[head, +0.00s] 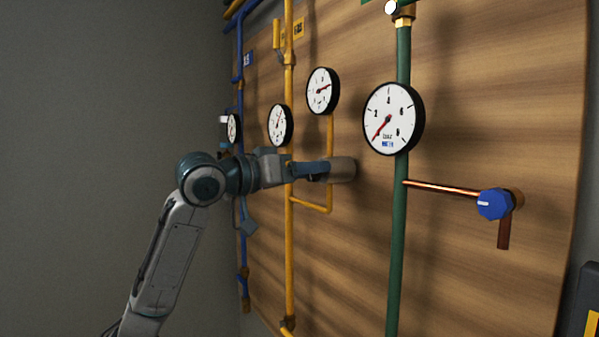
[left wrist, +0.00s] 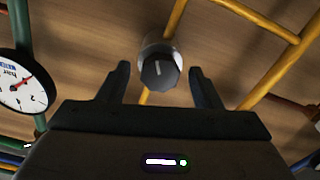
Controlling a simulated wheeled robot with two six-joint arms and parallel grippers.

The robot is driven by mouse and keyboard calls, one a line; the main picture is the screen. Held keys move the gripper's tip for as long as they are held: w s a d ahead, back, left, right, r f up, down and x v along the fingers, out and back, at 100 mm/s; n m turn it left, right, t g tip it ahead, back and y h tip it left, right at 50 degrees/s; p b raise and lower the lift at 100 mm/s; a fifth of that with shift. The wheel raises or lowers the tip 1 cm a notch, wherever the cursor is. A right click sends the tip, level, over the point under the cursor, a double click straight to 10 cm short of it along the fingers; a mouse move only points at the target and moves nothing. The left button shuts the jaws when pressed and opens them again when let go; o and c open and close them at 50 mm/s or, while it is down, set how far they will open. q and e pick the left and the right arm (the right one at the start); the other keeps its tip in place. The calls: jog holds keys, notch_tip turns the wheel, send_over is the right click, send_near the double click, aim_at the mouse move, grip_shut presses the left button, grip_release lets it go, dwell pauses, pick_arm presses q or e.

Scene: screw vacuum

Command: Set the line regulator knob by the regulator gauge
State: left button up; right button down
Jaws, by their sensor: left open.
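The regulator knob (left wrist: 160,72) is dark grey, faceted, with a white pointer mark, on a silver round body in the left wrist view. In the head view only the grey round body (head: 344,169) shows clearly; the knob is hidden by my gripper. My left gripper (head: 318,170) is open. Its fingers stand on either side of the knob in the left wrist view (left wrist: 159,70), with visible gaps. A white gauge (head: 322,91) sits above on the yellow pipe leading to the regulator; its red needle points right and slightly up. Its numbers are too small to read.
A second gauge (head: 281,125) sits on the yellow pipe (head: 289,230). A larger gauge (head: 392,118) is on the green pipe (head: 397,240), with a blue knob (head: 494,204) to its right. A blue pipe (head: 242,210) runs at left. The wooden board (head: 470,270) is close behind.

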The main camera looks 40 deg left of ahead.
pick_arm(q)
jog(key=b+v, duration=0.6)
jog(key=v, duration=0.4)
jog(key=shift+s+a+b, duration=0.15)
jog(key=shift+s+b, duration=0.2)
jog(key=shift+b, duration=0.05)
